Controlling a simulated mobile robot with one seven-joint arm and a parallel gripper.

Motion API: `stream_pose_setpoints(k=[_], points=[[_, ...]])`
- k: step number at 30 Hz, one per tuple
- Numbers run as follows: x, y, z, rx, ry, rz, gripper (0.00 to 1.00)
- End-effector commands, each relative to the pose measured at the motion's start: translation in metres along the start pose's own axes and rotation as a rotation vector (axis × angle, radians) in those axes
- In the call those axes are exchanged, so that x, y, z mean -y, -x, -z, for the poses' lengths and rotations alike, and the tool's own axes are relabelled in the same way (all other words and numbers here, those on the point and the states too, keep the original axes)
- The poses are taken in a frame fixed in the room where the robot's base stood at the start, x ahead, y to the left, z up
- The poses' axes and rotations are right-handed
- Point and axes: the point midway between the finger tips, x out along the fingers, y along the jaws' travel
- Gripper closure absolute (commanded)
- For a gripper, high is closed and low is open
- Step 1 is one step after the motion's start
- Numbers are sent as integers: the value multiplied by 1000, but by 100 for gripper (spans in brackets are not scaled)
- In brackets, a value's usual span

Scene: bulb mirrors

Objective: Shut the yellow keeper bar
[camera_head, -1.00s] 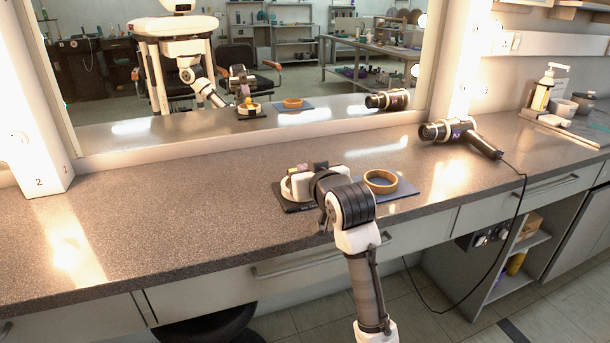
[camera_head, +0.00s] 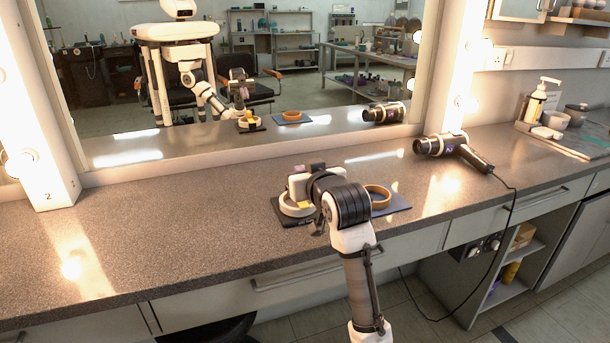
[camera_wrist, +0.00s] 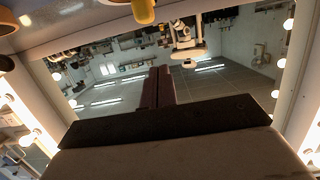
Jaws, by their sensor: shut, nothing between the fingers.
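The yellow keeper bar shows as a small yellow piece in the mirror (camera_head: 250,116), above a white ring on a dark base. In the wrist view a yellow rounded end (camera_wrist: 145,10) is at the top edge, apart from my fingertips. On the counter the white ring fixture (camera_head: 288,209) stands on its dark base, partly hidden by my wrist; how far the bar is open cannot be told. My gripper (camera_wrist: 160,72) is shut and empty, its two dark reddish fingers together. In the head view my arm hides most of it.
A wooden ring (camera_head: 378,197) lies on a blue mat (camera_head: 398,203) just right of my wrist. A hair dryer (camera_head: 452,148) with a trailing cord lies farther right. The mirror stands behind the counter. The counter's left side (camera_head: 150,230) is clear.

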Motion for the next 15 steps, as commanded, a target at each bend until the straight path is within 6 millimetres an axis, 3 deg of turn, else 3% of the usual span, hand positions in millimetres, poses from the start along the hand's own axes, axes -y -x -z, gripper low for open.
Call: stream_pose_setpoints(k=[1,6,15], points=[[-2,16,-3,-7,1,-5,100],[-2,55,-1,-7,1,-5,100],[-2,90,2,-4,-1,-4,100]])
